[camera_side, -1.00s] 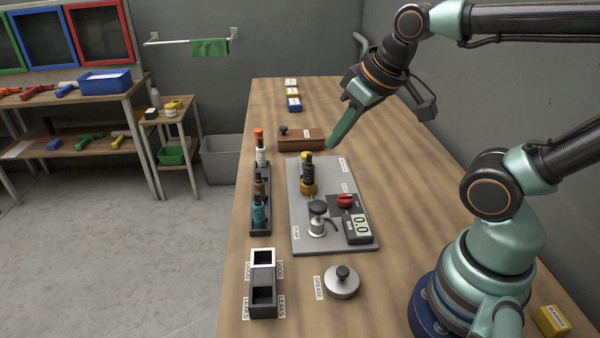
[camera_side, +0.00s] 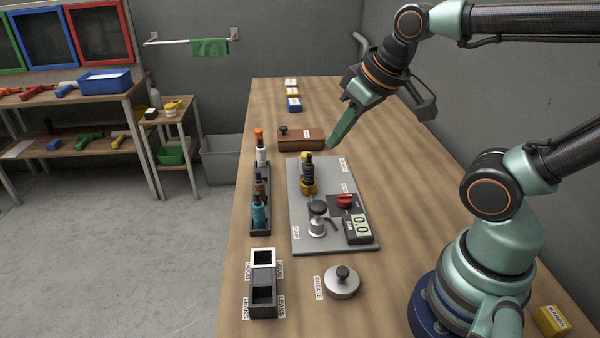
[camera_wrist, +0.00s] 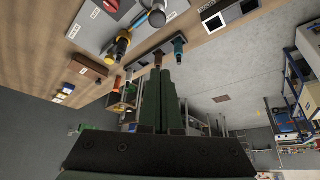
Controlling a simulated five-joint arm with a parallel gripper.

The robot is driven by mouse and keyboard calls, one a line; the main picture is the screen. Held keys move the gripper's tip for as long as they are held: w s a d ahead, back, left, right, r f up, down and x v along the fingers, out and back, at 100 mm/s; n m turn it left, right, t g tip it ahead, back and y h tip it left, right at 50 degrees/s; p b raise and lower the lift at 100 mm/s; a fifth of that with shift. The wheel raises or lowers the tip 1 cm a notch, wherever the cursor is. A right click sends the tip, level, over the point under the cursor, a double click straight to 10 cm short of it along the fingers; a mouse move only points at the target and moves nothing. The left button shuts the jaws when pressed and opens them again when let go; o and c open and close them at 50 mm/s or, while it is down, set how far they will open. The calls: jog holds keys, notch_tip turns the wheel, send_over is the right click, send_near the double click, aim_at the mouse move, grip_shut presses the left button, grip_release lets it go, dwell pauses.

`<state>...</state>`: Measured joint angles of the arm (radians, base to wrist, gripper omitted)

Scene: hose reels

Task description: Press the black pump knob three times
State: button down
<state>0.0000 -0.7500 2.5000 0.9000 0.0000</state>
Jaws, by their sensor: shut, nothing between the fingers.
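The black pump knob (camera_side: 318,208) tops a silver pump standing upright on the grey plate (camera_side: 306,242), near its front left. A small lever sticks out from the pump's right side. My gripper (camera_side: 331,146) is shut and empty. It hangs in the air above the table, behind and to the right of the pump, well apart from the knob. In the wrist view my shut fingers (camera_wrist: 161,78) point up the picture, and the black knob (camera_wrist: 157,18) shows at the top edge.
A rack of bottles (camera_side: 260,226) stands left. A brown box (camera_side: 301,140) lies behind, a grease tin (camera_side: 342,284) and a two-bin box (camera_side: 263,285) in front.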

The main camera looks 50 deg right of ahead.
dwell(0.6)
jog(key=n+g, duration=0.8)
jog(key=g, duration=0.5)
send_over(315, 203)
jog(key=shift+f, duration=2.75)
jog(key=shift+f, duration=0.1)
jog(key=shift+f, duration=4.3)
jog(key=shift+f, duration=0.1)
jog(key=shift+f, duration=0.35)
